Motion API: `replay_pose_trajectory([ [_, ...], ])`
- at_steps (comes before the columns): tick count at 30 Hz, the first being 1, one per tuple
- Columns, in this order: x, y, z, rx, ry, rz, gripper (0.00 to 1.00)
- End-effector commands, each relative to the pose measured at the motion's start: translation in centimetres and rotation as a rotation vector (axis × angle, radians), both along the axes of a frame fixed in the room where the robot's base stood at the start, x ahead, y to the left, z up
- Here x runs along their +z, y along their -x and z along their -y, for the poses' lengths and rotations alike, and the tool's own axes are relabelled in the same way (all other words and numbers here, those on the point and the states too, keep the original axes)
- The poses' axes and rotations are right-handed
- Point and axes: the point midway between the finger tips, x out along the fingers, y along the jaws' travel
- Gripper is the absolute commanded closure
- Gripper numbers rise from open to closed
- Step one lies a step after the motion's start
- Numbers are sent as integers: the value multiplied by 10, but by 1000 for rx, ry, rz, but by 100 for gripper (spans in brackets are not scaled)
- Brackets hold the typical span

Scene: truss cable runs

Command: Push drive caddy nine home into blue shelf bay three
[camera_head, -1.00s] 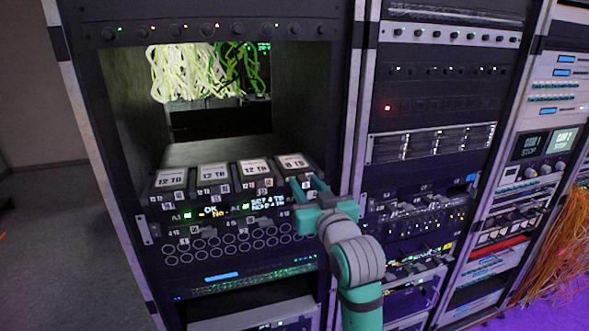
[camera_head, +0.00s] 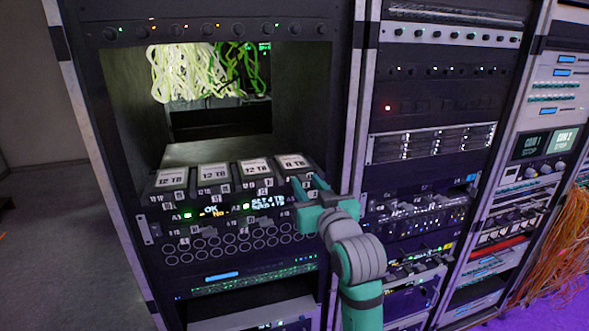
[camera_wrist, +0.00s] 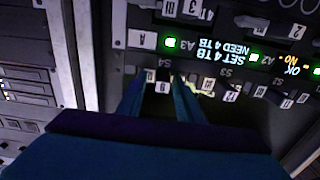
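My gripper (camera_head: 307,184) is at the front of the rightmost caddy, topped with an 8 TB label (camera_head: 290,162). In the wrist view my two teal fingers (camera_wrist: 161,98) stand apart. A small white tag reading 9 (camera_wrist: 162,87) shows between their tips, under the mark S4. The tag seems to mark drive caddy nine; I see no clear finger contact with it. I cannot tell which bay is blue shelf bay three.
Several 12 TB caddies (camera_head: 172,178) stand in a row left of the 8 TB one. Behind them is an open rack cavity with pale green cables (camera_head: 185,72). A white rack post (camera_head: 358,95) rises close right of my gripper. Orange cables (camera_head: 565,240) hang at far right.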

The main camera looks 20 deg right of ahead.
Motion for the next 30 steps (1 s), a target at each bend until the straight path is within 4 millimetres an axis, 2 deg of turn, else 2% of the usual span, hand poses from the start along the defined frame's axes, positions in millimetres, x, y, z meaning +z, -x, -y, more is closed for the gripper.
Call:
replay_pose_trajectory([
  [2,0,0,-1,1,0,0,70],
  [6,0,0,-1,2,0,0,100],
  [30,3,15,2,-2,0,3,100],
])
